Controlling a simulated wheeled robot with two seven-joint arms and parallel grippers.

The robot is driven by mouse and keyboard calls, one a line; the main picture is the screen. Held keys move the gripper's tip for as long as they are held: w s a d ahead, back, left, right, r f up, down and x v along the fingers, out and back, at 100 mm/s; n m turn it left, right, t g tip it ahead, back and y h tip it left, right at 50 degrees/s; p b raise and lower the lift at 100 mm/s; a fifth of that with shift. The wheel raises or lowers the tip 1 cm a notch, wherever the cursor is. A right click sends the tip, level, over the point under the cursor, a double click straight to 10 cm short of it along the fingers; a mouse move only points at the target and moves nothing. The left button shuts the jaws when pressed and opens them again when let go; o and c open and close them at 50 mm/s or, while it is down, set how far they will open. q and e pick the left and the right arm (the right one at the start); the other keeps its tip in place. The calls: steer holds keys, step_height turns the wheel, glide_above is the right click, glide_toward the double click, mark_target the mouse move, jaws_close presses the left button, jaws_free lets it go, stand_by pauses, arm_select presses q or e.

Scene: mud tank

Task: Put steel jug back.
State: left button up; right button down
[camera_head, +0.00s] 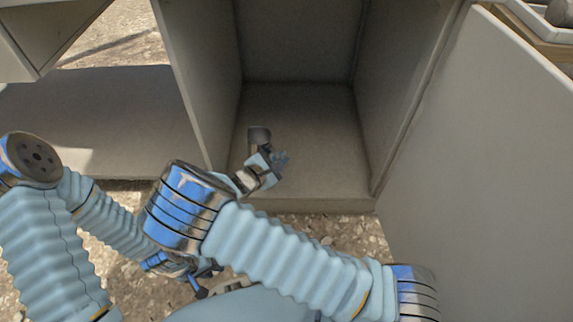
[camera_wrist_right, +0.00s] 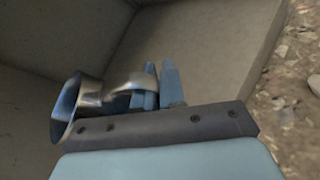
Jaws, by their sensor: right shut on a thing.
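The steel jug (camera_head: 258,134) is in the open cabinet compartment, near its left wall, above or on the floor; I cannot tell whether it touches. My right gripper (camera_head: 274,161) is shut on it. In the right wrist view the jug (camera_wrist_right: 88,101) is shiny metal with a wide mouth facing left, and the fingers (camera_wrist_right: 159,88) close on its curved handle (camera_wrist_right: 132,82). My left gripper (camera_head: 203,283) is low in the head view, outside the cabinet and partly hidden by my right arm; its jaws are unclear.
The cabinet compartment (camera_head: 318,135) is otherwise empty, with free floor to the right and back. Its left side wall (camera_head: 195,75) stands close to the jug. An open door or panel (camera_head: 480,130) stands at the right. Gravelly ground (camera_head: 335,230) lies in front.

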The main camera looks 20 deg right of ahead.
steer(key=w+d+f+b, duration=0.1)
steer(key=w+d+f, duration=0.1)
steer(key=d+f, duration=0.1)
steer(key=w+d+f+b, duration=0.1)
steer(key=w+d+f, duration=0.2)
steer(key=w+d+f+b, duration=0.2)
steer(key=w+d+f, duration=0.1)
steer(key=shift+w+d+f, duration=0.2)
steer(key=shift+d+f, duration=0.1)
steer(key=f, duration=0.2)
steer(key=f+b, duration=0.1)
steer(key=f, duration=0.1)
steer(key=shift+w+d, duration=0.25)
steer(key=shift+d, duration=0.05)
steer(key=shift+r, duration=0.1)
steer(key=c, duration=1.2)
jaws_free()
